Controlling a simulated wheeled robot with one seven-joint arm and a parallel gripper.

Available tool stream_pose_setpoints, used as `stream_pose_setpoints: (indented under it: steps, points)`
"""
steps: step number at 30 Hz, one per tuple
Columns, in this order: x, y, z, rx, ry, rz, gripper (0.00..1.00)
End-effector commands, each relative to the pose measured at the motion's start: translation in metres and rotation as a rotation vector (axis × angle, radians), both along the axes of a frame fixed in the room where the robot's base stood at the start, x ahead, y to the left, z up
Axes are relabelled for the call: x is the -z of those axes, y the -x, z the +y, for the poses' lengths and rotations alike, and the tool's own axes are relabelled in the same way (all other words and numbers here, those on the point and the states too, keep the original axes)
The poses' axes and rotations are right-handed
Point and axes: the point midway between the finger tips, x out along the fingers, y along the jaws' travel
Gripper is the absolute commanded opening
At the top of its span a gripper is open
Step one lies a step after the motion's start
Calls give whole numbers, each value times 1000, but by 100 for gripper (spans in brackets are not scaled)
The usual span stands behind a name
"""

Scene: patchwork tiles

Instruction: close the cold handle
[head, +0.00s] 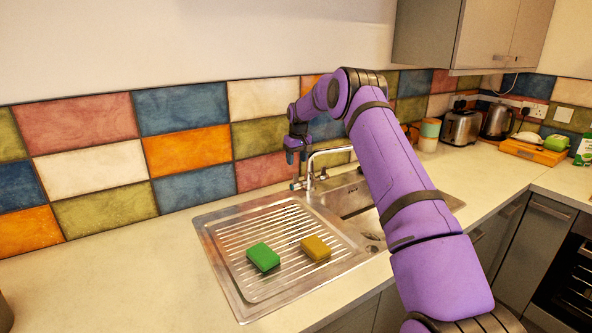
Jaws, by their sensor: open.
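A chrome tap (312,168) stands at the back edge of the steel sink (348,201), its spout reaching right over the bowl. A small tap handle with a bluish end (295,186) sticks out to the left of the tap and appears to be the cold handle. Its turn angle is too small to read. My gripper (294,160) points down just above this handle, with its jaws open and nothing seen between them. It looks close to the handle, but I cannot tell whether they touch. My purple arm hides part of the sink bowl.
A green sponge (263,257) and a yellow sponge (316,248) lie on the drainboard (232,242). The tiled wall (187,151) is close behind my gripper. A toaster (460,128) and a kettle (497,121) stand far right.

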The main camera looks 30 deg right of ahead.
Motion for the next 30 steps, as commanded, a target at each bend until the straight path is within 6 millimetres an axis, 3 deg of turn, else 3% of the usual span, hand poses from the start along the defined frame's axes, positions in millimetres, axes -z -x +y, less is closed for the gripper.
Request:
stream_pose_setpoints:
  steps: [7, 25, 30]
  points:
    - [-23, 2, 0, 0, 0, 0, 53]
    - [-27, 3, 1, 0, 0, -1, 53]
    - [-58, 13, 16, -5, 8, -15, 53]
